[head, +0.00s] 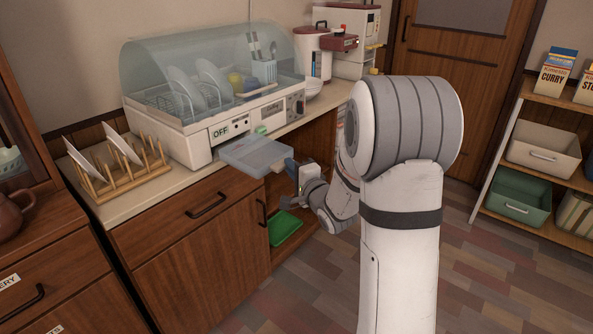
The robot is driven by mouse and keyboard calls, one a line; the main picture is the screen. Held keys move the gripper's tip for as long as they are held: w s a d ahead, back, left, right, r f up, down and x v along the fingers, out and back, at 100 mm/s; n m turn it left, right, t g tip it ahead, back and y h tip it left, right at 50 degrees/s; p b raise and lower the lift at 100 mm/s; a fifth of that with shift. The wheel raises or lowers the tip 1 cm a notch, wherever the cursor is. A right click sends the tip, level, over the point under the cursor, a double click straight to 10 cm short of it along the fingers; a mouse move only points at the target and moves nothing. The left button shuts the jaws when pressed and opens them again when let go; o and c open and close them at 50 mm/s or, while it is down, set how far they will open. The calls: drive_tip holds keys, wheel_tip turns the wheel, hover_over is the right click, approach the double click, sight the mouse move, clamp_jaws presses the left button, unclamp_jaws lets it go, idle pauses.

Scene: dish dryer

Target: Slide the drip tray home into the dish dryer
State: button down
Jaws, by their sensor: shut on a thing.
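The dish dryer (200,147) stands on the counter, a white base with a clear domed cover and an "OFF" label on its front. The drip tray (253,154), pale and translucent, sticks out of the dryer's lower front, over the counter's front edge. Its rear end meets the dryer; how deep it sits inside cannot be told. My gripper (284,169) is at the tray's outer front end and is shut on it. The fingertips are small and partly hidden.
A wooden plate rack (118,175) with plates stands left of the dryer. A white bowl (307,90) and appliances stand to the right. A green tray (285,228) lies in the open cabinet below. My arm hides part of the counter's right end.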

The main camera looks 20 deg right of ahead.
sight(241, 143)
drive_tip(key=shift+w+a+b, duration=0.25)
drive_tip(key=shift+w+a, duration=1.5)
drive_tip(key=shift+w, duration=0.6)
drive_tip(key=shift+w+a+b, duration=0.3)
drive_tip(key=shift+w+a, duration=1.4)
drive_tip(key=shift+w, duration=0.7)
drive_tip(key=shift+w+a+b, duration=0.25)
drive_tip(key=shift+w+a, duration=1.5)
drive_tip(key=shift+w, duration=0.6)
drive_tip(key=shift+w+a, duration=0.35)
drive_tip(key=shift+w, duration=0.15)
drive_tip(key=c, duration=1.4)
unclamp_jaws()
